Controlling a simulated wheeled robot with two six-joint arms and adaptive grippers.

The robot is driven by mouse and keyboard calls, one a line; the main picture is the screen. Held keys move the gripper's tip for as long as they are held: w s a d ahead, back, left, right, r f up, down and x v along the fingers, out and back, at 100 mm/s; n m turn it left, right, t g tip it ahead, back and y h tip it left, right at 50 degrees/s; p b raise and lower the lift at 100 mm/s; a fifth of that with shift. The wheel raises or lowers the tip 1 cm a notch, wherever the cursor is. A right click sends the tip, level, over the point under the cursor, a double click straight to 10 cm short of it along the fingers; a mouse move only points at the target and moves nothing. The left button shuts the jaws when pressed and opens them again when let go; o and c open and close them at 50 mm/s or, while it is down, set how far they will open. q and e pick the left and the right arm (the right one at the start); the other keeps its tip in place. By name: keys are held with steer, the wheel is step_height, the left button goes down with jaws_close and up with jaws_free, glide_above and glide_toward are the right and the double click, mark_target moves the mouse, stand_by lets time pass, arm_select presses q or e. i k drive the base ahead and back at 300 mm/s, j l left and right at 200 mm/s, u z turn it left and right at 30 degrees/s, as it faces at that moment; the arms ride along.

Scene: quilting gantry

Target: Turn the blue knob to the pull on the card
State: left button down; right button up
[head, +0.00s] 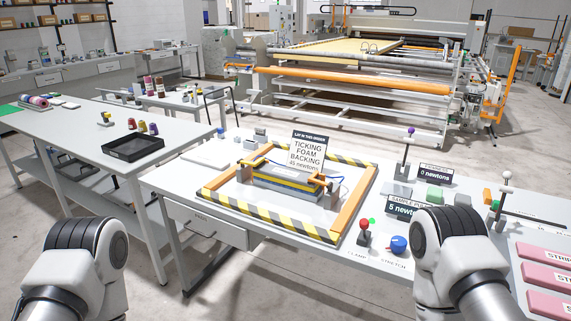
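The blue knob (398,244) sits on the front edge of the white table, by a label that seems to read STRETCH. The card (309,152) stands upright behind the clamp frame and reads TICKING FOAM BACKING, 45 newtons. My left arm shows at the lower left and my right arm at the lower right, just right of the knob. Neither gripper's fingers are visible.
A red-topped lever (364,232) stands close left of the knob, with a green light (372,221) beside it. A striped frame (270,219) surrounds the clamp unit (285,184). Another display (435,173) reads 0 newtons. Pink strips (548,277) lie at right.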

mark_target(398, 244)
steer(key=z, duration=0.95)
